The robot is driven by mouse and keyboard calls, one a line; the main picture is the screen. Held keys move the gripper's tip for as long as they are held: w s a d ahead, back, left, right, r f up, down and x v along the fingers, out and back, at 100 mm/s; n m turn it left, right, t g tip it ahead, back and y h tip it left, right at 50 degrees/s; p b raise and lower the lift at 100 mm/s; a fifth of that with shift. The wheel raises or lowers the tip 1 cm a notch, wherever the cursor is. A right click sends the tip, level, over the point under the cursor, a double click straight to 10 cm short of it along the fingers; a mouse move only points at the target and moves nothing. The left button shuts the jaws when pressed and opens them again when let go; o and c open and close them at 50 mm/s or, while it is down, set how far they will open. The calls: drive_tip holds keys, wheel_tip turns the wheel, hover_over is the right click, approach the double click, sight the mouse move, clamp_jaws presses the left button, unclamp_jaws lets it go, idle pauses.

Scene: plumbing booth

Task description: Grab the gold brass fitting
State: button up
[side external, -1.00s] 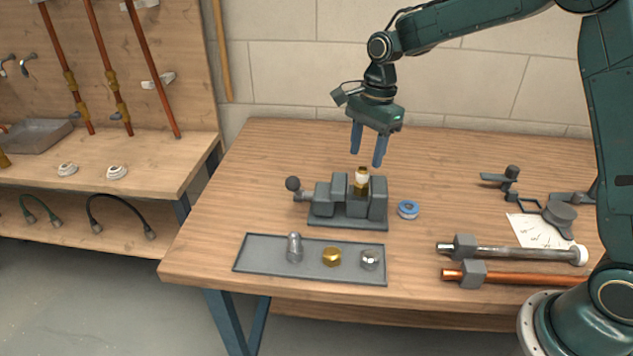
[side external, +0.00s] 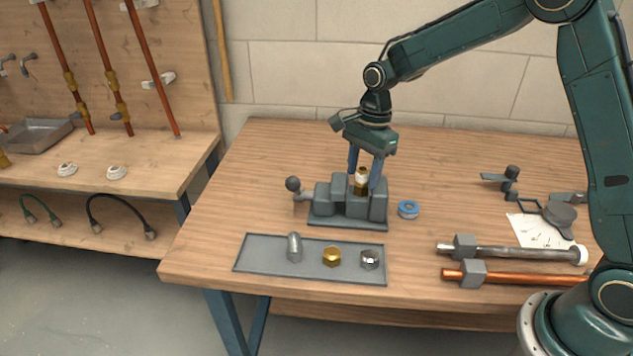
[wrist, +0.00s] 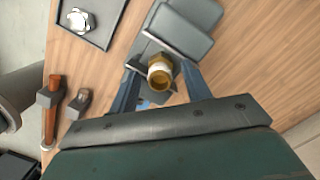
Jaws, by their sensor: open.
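A brass fitting (side external: 361,187) with a white band near its top stands upright in the grey vise (side external: 323,197). My gripper (side external: 364,176) is open above the vise, its two blue fingers reaching down on either side of the fitting's upper part. In the wrist view the brass fitting (wrist: 160,74) shows between the spread fingers (wrist: 163,80); I cannot tell whether either finger touches it. A separate gold hex piece (side external: 332,257) lies on the grey tray (side external: 262,268), away from the gripper.
The tray also holds a silver cylindrical fitting (side external: 294,247) and a silver nut (side external: 370,259). A blue-and-white tape roll (side external: 408,210) lies right of the vise. A steel pipe (side external: 515,252) and a copper pipe (side external: 520,279) lie at right. The table's back left is clear.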

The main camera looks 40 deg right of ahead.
sight(363, 169)
clamp_jaws()
drive_tip(key=shift+r, duration=0.2)
idle(0.3)
wheel_tip(363, 169, up, 20)
drive_tip(key=shift+f, duration=0.25)
idle(0.5)
drive_tip(key=shift+r, duration=0.1)
idle(0.6)
